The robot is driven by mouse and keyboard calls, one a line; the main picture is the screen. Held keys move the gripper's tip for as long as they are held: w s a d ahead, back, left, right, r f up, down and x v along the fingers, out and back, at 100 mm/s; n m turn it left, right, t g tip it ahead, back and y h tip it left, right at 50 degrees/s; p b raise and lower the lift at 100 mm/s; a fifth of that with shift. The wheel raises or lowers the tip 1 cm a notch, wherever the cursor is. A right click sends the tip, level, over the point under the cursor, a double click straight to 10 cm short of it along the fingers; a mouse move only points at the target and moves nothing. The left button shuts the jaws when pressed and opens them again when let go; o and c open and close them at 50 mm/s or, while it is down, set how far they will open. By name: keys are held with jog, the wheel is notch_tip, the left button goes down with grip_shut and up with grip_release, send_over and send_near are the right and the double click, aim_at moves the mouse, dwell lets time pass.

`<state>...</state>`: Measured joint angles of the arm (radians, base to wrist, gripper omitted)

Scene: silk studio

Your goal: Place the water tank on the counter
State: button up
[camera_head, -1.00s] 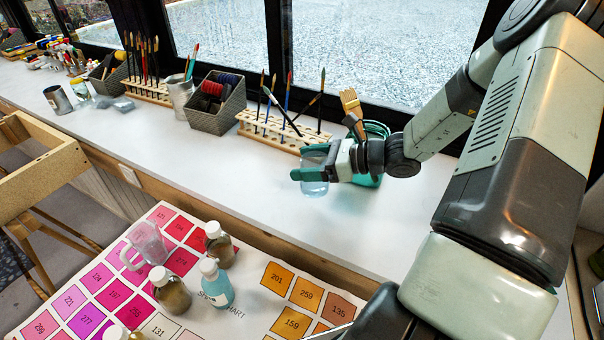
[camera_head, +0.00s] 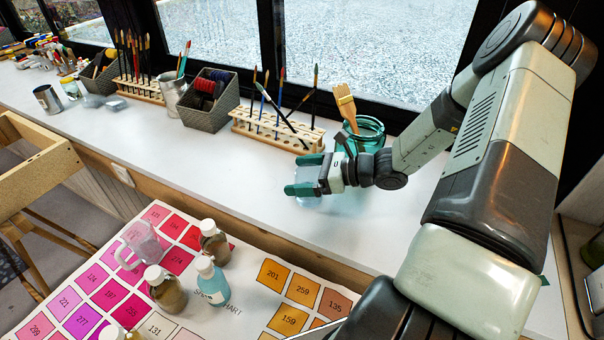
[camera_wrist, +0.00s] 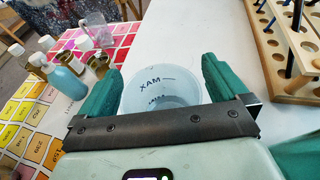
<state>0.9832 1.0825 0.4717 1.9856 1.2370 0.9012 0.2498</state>
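The water tank is a clear, pale blue vessel with a MAX mark (camera_wrist: 158,92), and it stands on the white counter (camera_head: 240,185). In the head view it is partly hidden beneath my fingers (camera_head: 309,201). My gripper (camera_head: 304,175) is open around the tank. In the wrist view one green finger stands on each side of it (camera_wrist: 160,85), with a narrow gap showing to the tank's wall.
A wooden brush rack (camera_head: 270,130) stands behind the tank, and a green glass jar (camera_head: 372,128) with a wide brush is behind my wrist. Several bottles (camera_head: 214,240) stand on a colour chart in front. The counter left of the tank is clear.

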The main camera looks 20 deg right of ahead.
jog(key=shift+r, duration=0.2)
jog(key=v, duration=1.2)
